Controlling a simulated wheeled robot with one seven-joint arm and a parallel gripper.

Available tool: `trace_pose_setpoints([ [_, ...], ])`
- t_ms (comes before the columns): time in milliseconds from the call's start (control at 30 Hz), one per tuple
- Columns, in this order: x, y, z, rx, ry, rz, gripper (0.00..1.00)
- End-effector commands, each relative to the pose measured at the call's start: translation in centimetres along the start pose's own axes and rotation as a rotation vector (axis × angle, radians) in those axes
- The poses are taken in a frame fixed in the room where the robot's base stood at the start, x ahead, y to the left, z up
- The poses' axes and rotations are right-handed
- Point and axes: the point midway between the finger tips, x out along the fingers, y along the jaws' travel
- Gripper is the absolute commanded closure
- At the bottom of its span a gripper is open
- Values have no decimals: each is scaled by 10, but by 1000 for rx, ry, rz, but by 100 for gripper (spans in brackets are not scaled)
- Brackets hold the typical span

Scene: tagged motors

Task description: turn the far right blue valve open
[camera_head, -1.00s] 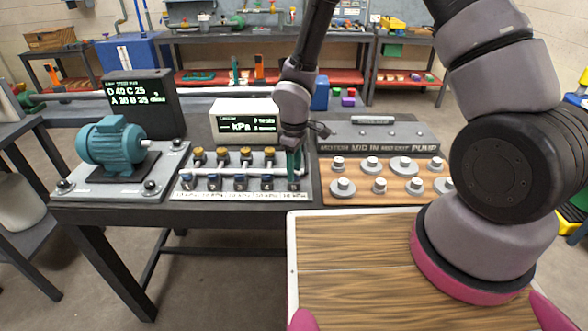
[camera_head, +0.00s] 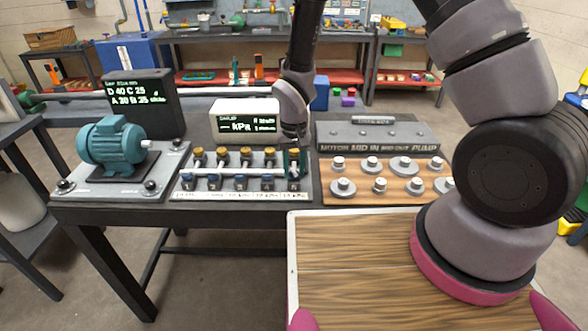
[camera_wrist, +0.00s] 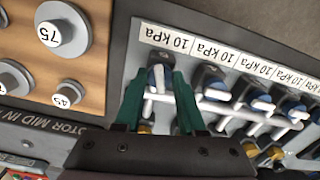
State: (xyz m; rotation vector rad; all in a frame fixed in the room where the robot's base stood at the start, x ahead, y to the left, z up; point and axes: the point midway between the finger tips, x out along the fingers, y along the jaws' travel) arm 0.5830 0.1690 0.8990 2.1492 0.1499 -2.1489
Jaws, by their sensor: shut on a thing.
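The far right blue valve (camera_wrist: 158,76) stands at the right end of the front row of blue valves. In the wrist view its dark blue body and pale bar sit between the two green fingers of my gripper (camera_wrist: 160,98). The fingers are shut on it, one on each side. In the head view my gripper (camera_head: 294,162) points down over this valve (camera_head: 294,173) and partly hides it. The other blue valves (camera_head: 240,182) stand to its left in the head view. I cannot tell the valve's exact angle.
Brass-topped valves (camera_head: 222,154) stand in a row behind the blue ones. A wooden board with grey weights (camera_head: 380,185) lies to the right. A teal motor (camera_head: 112,142) is on the left. A kPa display (camera_head: 245,121) stands behind the valves.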

Motion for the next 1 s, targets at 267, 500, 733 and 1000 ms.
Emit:
trace_pose_setpoints([
  [267,0,0,0,213,1,0,100],
  [500,0,-1,0,330,0,0,100],
  [733,0,0,0,379,0,0,100],
  [1000,0,0,0,388,0,0,100],
])
